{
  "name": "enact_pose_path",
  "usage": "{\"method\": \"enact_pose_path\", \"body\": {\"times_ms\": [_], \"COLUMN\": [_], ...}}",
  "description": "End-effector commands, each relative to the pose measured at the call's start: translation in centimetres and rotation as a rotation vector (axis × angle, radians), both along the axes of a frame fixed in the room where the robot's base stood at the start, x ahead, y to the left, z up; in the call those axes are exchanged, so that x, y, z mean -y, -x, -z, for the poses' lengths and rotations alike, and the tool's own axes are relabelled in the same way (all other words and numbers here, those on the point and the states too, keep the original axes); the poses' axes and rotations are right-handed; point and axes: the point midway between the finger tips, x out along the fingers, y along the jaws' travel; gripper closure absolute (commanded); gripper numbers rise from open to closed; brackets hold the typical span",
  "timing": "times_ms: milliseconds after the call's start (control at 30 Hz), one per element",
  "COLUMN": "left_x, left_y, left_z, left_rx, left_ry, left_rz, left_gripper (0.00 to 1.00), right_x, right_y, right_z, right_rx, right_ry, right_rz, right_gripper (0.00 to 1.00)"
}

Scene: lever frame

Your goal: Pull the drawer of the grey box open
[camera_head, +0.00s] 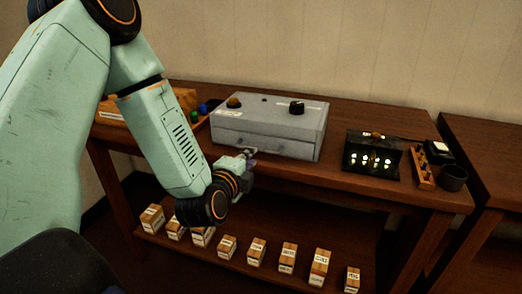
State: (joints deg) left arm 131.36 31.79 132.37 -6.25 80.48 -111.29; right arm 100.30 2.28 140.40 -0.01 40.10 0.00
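The grey box (300,133) stands on the wooden table, with knobs on its top. Its drawer front (264,144) faces me and looks closed, with a small dark handle near the middle. My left arm comes in from the left, and my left gripper (246,157) is just in front of the box's lower front edge, left of the drawer's middle. The gripper is small and partly hidden by its own wrist, so I cannot tell whether its fingers are open or shut or touch the box. My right gripper is out of view.
A black panel with lit spots (372,160) stands right of the box. A wooden rack (423,167) and a dark cup (453,178) are near the table's right end. Several labelled wooden blocks (287,256) stand on the lower shelf. A second table (495,165) is at the right.

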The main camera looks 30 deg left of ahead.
Motion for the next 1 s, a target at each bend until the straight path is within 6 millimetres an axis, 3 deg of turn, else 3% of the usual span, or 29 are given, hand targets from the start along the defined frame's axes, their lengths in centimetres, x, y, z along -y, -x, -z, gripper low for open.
{"method": "enact_pose_path", "body": {"times_ms": [433,833,1000], "left_x": [-1.0,-1.1,-1.1], "left_y": [-6.3,-7.0,-6.9], "left_z": [1.4,1.5,1.4], "left_rx": [0.003,0.0,0.0], "left_ry": [-0.001,0.002,0.002], "left_rz": [0.004,0.004,0.004], "left_gripper": [0.8,0.81,0.96], "right_x": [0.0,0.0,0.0], "right_y": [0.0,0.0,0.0], "right_z": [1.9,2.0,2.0], "right_rx": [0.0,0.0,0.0], "right_ry": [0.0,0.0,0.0], "right_rz": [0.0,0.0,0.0], "right_gripper": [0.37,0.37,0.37]}}
